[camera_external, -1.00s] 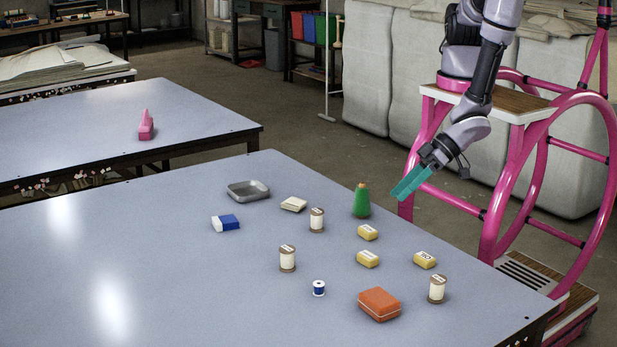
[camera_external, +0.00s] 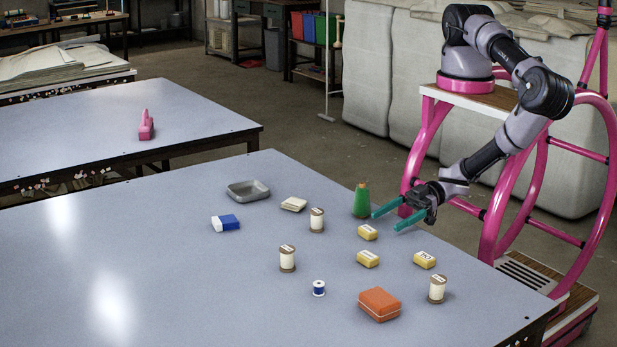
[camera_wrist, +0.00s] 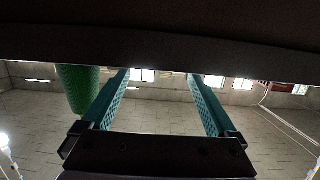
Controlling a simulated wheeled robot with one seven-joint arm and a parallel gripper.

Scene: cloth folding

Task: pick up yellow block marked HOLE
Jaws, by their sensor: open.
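Three small yellow blocks lie on the table: one at the back (camera_external: 367,232), one in front of it (camera_external: 367,258) and one to the right (camera_external: 424,260). Each has a pale top with dark marks too small to read surely, so I cannot tell which is marked HOLE. My gripper (camera_external: 386,222) is open and empty, its teal fingers spread and pointing left at the table's right side, near the back yellow block. In the wrist view my gripper (camera_wrist: 158,76) shows both fingers with nothing between them; no yellow block shows there.
A green cone (camera_external: 361,202) stands close to my left fingertip; it also shows in the wrist view (camera_wrist: 78,90). Cream spools (camera_external: 317,221), an orange box (camera_external: 379,305), a blue spool (camera_external: 319,288) and a grey tray (camera_external: 247,191) are around. The table's left side is clear.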

